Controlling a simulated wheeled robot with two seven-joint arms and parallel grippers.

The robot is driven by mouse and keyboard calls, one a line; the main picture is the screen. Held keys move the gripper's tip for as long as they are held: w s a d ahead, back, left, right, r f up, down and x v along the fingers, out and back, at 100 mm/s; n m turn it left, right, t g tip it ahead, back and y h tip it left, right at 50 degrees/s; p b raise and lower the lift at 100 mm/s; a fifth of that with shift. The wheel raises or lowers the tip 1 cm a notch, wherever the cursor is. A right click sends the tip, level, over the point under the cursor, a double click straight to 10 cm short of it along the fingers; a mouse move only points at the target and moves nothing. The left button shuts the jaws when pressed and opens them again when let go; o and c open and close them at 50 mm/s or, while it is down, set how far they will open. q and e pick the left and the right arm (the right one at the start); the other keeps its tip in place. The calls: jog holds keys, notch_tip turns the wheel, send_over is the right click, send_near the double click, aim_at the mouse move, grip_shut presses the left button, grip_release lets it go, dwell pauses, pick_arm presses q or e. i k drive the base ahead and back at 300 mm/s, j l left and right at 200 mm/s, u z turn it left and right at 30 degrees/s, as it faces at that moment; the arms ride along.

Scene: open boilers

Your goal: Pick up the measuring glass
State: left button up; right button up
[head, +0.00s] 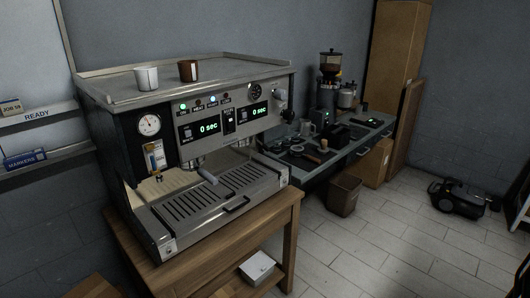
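I cannot make out a measuring glass for certain in the head view. A white cup (146,78) and a brown cup (188,70) stand upright on top of the espresso machine (220,150). A small greyish vessel (307,128) stands on the back counter (345,160) among dark tools; it is too small to tell what it is. Neither of my grippers is in view.
The machine stands on a wooden table (222,252) with a white box (257,268) on its lower shelf. A coffee grinder (330,75) stands on the back counter. A bin (344,194) and a black vacuum cleaner (458,198) are on the tiled floor, with clear floor between them.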

aim_at(277, 144)
jog(key=i+l+u, duration=0.35)
jog(key=u, duration=0.35)
jog(key=i+l+u, duration=0.1)
jog(key=l+u, duration=0.25)
jog(key=u, duration=0.15)
jog(key=i+l+u, duration=0.1)
jog(key=l+u, duration=0.15)
jog(key=u, duration=0.2)
jog(key=l+u, duration=0.2)
jog(key=l, duration=0.55)
jog(key=i+l+u, duration=0.1)
jog(key=l+u, duration=0.15)
jog(key=l, duration=0.5)
jog(key=k+l+u, duration=0.2)
jog(key=l, duration=0.55)
jog(key=l+u, duration=0.25)
jog(key=l, duration=0.5)
jog(key=k+l, duration=0.1)
jog(key=l, duration=1)
jog(key=k, duration=0.05)
